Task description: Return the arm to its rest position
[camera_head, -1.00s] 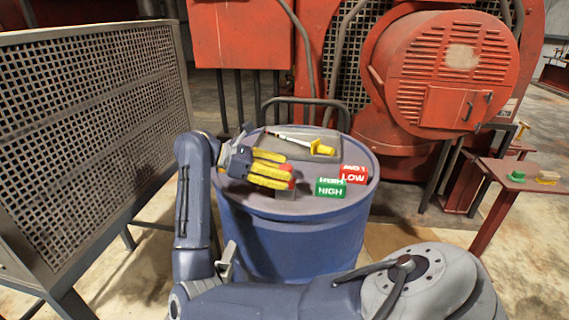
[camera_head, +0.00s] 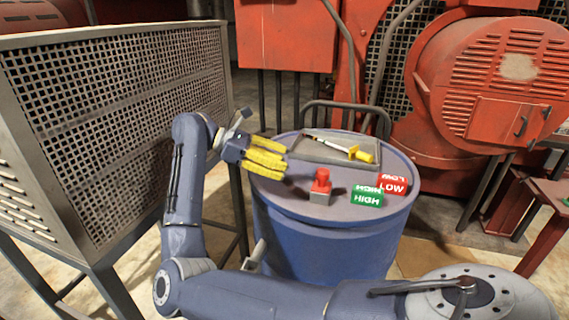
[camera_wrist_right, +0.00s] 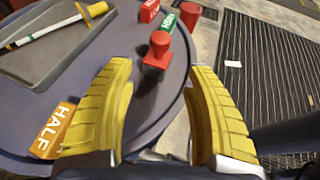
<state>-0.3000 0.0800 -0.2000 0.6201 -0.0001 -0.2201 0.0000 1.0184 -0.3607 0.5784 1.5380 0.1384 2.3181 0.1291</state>
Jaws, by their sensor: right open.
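My right gripper (camera_head: 284,163) has yellow fingers and is at the left part of the blue drum's top (camera_head: 305,212). Its fingers are apart and empty. A red-knobbed piece on a grey base (camera_head: 320,187) stands upright on the drum, just right of the fingertips and clear of them. In the right wrist view, this red-knobbed piece (camera_wrist_right: 158,50) appears beyond the open fingers (camera_wrist_right: 162,72). My left gripper is not in view.
Green HIGH (camera_head: 367,196) and red LOW (camera_head: 392,184) blocks are on the drum's right. A grey tray (camera_head: 310,152) holds a yellow-handled tool. An orange HALF block (camera_wrist_right: 52,130) lies beside one finger. A mesh-sided frame (camera_head: 120,140) stands close left.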

